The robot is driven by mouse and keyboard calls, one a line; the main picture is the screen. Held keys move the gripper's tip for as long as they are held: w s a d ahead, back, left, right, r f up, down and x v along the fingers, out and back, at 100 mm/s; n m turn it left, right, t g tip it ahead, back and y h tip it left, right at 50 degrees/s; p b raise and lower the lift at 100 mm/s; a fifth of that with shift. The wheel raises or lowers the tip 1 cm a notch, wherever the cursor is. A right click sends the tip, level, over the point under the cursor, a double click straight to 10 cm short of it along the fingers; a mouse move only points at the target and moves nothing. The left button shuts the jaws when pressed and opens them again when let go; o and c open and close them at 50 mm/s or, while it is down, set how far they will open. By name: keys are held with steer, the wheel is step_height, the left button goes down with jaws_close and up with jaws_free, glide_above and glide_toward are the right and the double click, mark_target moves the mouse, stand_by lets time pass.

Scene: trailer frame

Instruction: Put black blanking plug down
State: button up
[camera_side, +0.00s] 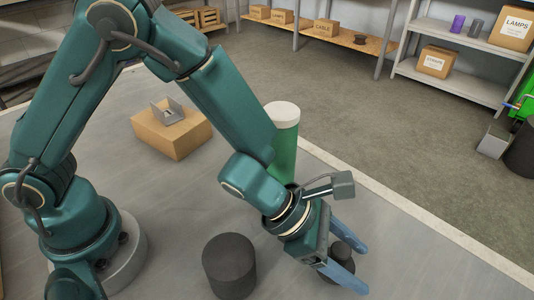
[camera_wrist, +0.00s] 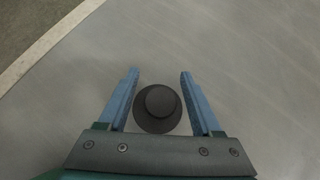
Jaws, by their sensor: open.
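The black blanking plug (camera_wrist: 158,108) is dark and round with a smaller raised top. In the wrist view it stands between the two blue fingers of my gripper (camera_wrist: 159,75), with a gap on each side. My gripper (camera_side: 355,262) is open. In the side view the plug (camera_side: 342,252) is at the lower right, on the grey surface as far as I can tell, partly hidden by the near finger.
A black cylinder (camera_side: 229,265) stands left of my gripper. A green cylinder with a white top (camera_side: 284,140) stands behind my arm. A cardboard box (camera_side: 170,135) with a grey bracket (camera_side: 168,111) on it sits further back. The surface right of the gripper is clear.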

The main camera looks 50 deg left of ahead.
steer(key=v, duration=1.2)
stand_by(0.3)
steer(key=w+a+r+n+t+y, duration=0.1)
steer(key=w+a+r+n+t, duration=0.1)
steer(key=n, duration=0.8)
steer(key=w+a+r+n+t+y, duration=0.1)
steer(key=w+a+r+n+t, duration=0.1)
steer(key=r+n, duration=0.5)
steer(key=w+a+r+n+t+y, duration=0.1)
steer(key=a+r+n, duration=0.4)
steer(key=n, duration=0.9)
steer(key=shift+w+a+t+y, duration=0.15)
steer(key=shift+w+t, duration=0.1)
steer(key=shift+t, duration=0.4)
steer(key=shift+w+a+t+y, duration=0.1)
steer(key=shift+w+t+y, duration=0.1)
steer(key=shift+t, duration=0.45)
steer(key=s+a+f+n+g+y, duration=0.15)
steer(key=a+n+y, duration=0.25)
steer(key=a+n, duration=0.45)
steer(key=s+f+n+g, duration=0.5)
steer(key=s+f+n, duration=0.1)
steer(key=s, duration=0.4)
steer(key=shift+a+f+n+y, duration=0.35)
steer(key=shift+a+n, duration=0.1)
steer(key=shift+n, duration=0.4)
